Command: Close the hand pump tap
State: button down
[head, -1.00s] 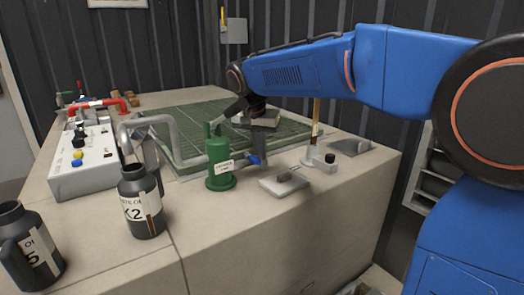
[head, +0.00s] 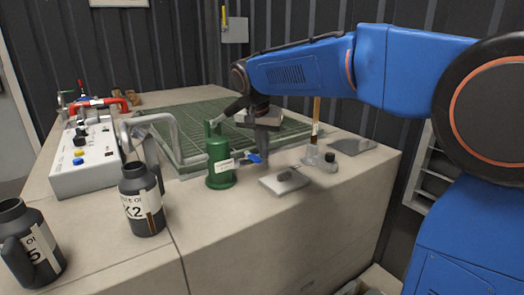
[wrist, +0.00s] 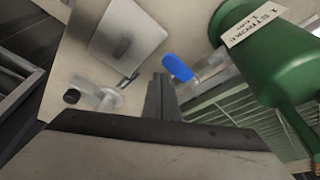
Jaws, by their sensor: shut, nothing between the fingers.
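The green hand pump (head: 220,165) stands upright on the counter, with a grey pipe curving from its left side. Its tap is a small blue handle (head: 254,158) on a short metal outlet on the pump's right side. In the wrist view the blue handle (wrist: 178,68) lies just above and right of the fingertips, and the pump body (wrist: 270,55) fills the upper right. My gripper (head: 262,148) points down beside the tap, shut and empty. In the wrist view its closed fingers (wrist: 161,90) are very near the handle; I cannot tell whether they touch.
A metal plate (head: 284,181) and a small clear fitting (head: 320,159) with an upright rod are right of the tap. A green grating (head: 180,124) lies behind. Dark jugs (head: 142,200) and a control box (head: 85,160) are on the left. The counter's front is clear.

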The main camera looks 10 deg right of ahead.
notch_tip(320, 180, up, 10)
jog(key=shift+a+f, duration=0.15)
jog(key=shift+a, duration=0.05)
dwell(0.3)
jog(key=s+d+f+n, duration=0.1)
jog(key=s+d+f, duration=0.15)
jog(key=s, duration=0.35)
jog(key=s+d+f+n+y, duration=0.1)
jog(key=s+d+f, duration=0.1)
jog(key=s+d, duration=0.25)
jog(key=s+d+f+n, duration=0.1)
jog(key=s+d+f, duration=0.2)
jog(key=s, duration=0.3)
jog(key=s+d+f+n+t+y, duration=0.1)
jog(key=s+d+f+n, duration=0.2)
jog(key=s+f, duration=1.3)
jog(key=shift+s+d+t, duration=0.25)
jog(key=shift+s+t, duration=0.05)
jog(key=shift+s, duration=0.65)
